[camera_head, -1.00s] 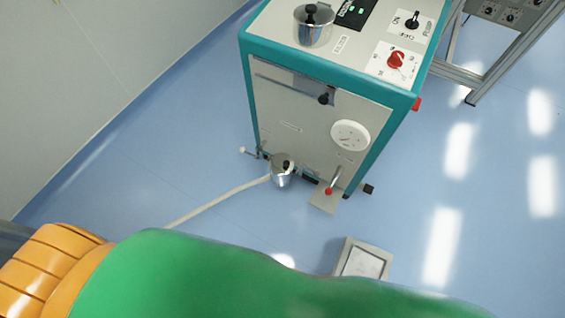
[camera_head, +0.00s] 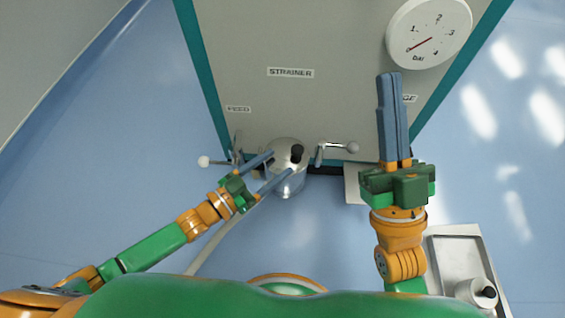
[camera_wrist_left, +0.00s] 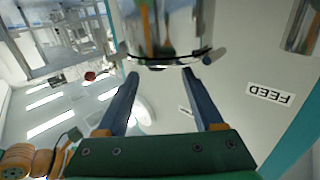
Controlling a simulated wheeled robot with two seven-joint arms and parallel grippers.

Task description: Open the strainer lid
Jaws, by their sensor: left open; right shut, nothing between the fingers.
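The strainer is a shiny metal pot (camera_head: 287,182) low on the front of the grey machine, below the STRAINER label. Its domed lid (camera_head: 282,150) carries a black knob (camera_head: 297,153) and appears seated on the pot. My left gripper (camera_head: 281,162) is open, its two blue fingers reaching in at the strainer from the left, close to the lid. In the left wrist view a mirror-like metal body (camera_wrist_left: 163,28) with a dark rim lies beyond the spread fingertips (camera_wrist_left: 160,75). Contact cannot be told. My right gripper (camera_head: 390,76) is shut and empty, upright before the panel, right of the strainer.
Valve handles stand left (camera_head: 205,161) and right (camera_head: 352,148) of the strainer. A white dial gauge (camera_head: 428,32) is above my right gripper. A pale hose (camera_head: 210,245) runs along the floor. A metal tray (camera_head: 450,245) with a small black-knobbed vessel (camera_head: 478,292) lies lower right.

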